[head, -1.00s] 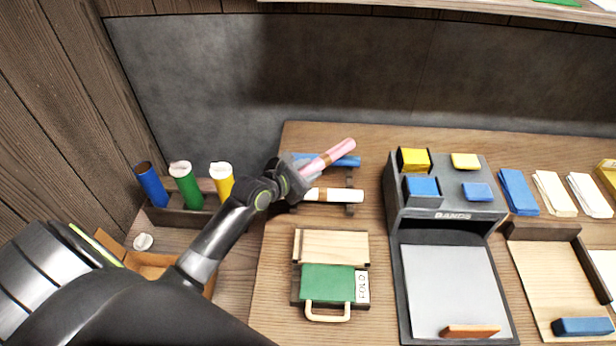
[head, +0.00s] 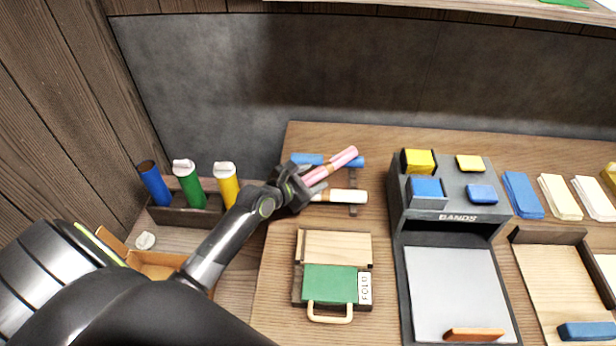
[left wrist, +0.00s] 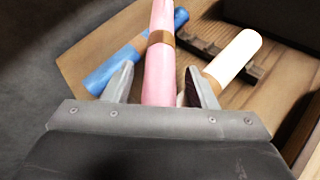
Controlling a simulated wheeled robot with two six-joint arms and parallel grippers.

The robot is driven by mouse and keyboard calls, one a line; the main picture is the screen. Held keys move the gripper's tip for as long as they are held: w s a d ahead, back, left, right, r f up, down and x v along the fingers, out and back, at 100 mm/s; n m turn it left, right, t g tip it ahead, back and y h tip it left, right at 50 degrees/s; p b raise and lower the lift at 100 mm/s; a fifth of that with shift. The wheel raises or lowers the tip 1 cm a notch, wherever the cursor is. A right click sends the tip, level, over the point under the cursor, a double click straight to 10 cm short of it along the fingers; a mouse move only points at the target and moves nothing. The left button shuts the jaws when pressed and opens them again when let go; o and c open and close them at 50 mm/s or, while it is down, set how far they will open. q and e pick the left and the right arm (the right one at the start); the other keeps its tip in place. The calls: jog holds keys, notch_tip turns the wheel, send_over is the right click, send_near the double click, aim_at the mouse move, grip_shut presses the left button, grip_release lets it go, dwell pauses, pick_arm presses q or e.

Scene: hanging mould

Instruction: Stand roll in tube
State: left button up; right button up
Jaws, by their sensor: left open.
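A pink roll (head: 346,157) with a brown band lies slanted at the wooden rack, its upper end toward the back right. It crosses in front of a blue roll (head: 304,159); whether they touch is unclear. A white roll (head: 350,196) with a brown band lies on the rack just in front. My left gripper (head: 316,182) is at the pink roll's lower end. In the left wrist view the pink roll (left wrist: 160,75) runs between the open fingers, with gaps on both sides. Blue (head: 155,186), green (head: 188,184) and yellow (head: 228,186) tubes stand in a holder at left. My right gripper is out of view.
The dark bands station (head: 452,212) stands to the right. An open cardboard box (head: 160,264) sits at left below the tubes. A grey panel (head: 350,80) closes the back.

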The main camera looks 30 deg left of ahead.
pick_arm(q)
jog(key=shift+r, duration=0.25)
jog(key=p+v, duration=0.1)
jog(key=v, duration=1.1)
